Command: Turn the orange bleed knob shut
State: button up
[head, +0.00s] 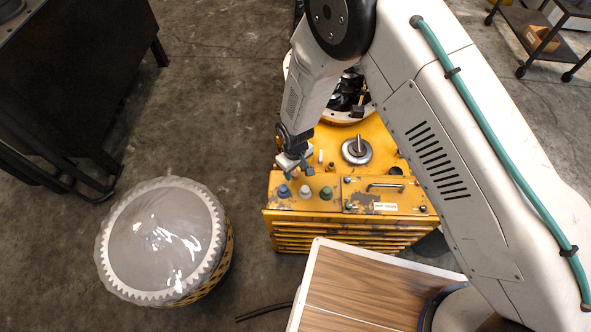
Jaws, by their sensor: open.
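My gripper (297,170) is small in the head view, above the front left part of a worn yellow machine (279,217). Its fingers are apart, and I see nothing held between them. Just in front of it, a row of knobs stands on the machine's top edge: a blue-grey knob (284,191), a pale grey knob (305,192) and a dark green knob (326,193). I cannot tell whether the fingers touch anything.
A round metal cap with a lever (357,151) and a bar handle (385,186) are on the machine's top. A wrapped drum (165,237) stands left on open floor. A dark bench (75,75) is at upper left, a cart (545,40) at upper right.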

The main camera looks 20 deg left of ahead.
jog(key=shift+f, duration=0.4)
jog(key=c, duration=1)
